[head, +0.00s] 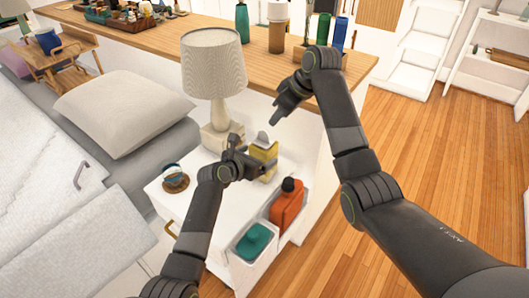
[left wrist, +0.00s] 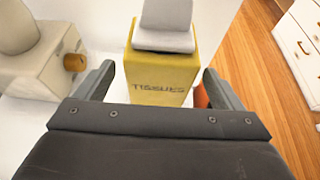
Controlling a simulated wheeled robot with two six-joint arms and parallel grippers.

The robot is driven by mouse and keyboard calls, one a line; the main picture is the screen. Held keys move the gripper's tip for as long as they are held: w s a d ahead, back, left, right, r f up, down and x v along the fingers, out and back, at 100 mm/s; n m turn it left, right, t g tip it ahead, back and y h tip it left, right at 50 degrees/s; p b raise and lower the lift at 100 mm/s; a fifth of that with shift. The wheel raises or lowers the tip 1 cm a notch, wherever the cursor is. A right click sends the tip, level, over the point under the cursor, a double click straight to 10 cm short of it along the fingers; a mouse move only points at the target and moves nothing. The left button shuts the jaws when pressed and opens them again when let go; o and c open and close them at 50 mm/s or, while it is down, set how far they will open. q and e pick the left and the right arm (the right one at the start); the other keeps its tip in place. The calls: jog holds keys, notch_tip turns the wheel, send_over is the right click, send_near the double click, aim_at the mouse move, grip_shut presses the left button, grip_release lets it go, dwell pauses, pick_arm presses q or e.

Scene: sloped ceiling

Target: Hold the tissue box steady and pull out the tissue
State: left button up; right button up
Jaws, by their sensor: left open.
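A yellow tissue box (head: 264,154) stands on the white nightstand (head: 232,208), in front of the lamp. A grey-white tissue (head: 262,138) sticks up from its top. In the left wrist view the box (left wrist: 162,75), lettered "TISSUES", lies ahead between my open left fingers, with the tissue (left wrist: 165,22) above it. My left gripper (head: 243,160) is open at the left side of the box; I cannot tell whether it touches. My right gripper (head: 275,115) is above the box and tissue, pointing down; its finger gap is not clear.
A lamp (head: 213,70) stands close behind the box. An orange bottle (head: 287,206) and a teal container (head: 254,242) sit in white bins at the nightstand's front. A small round ornament (head: 175,178) is at the left. A wooden counter (head: 290,72) runs behind.

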pick_arm(q)
jog(key=shift+x, duration=2.45)
jog(key=shift+c, duration=0.3)
jog(key=c, duration=1.1)
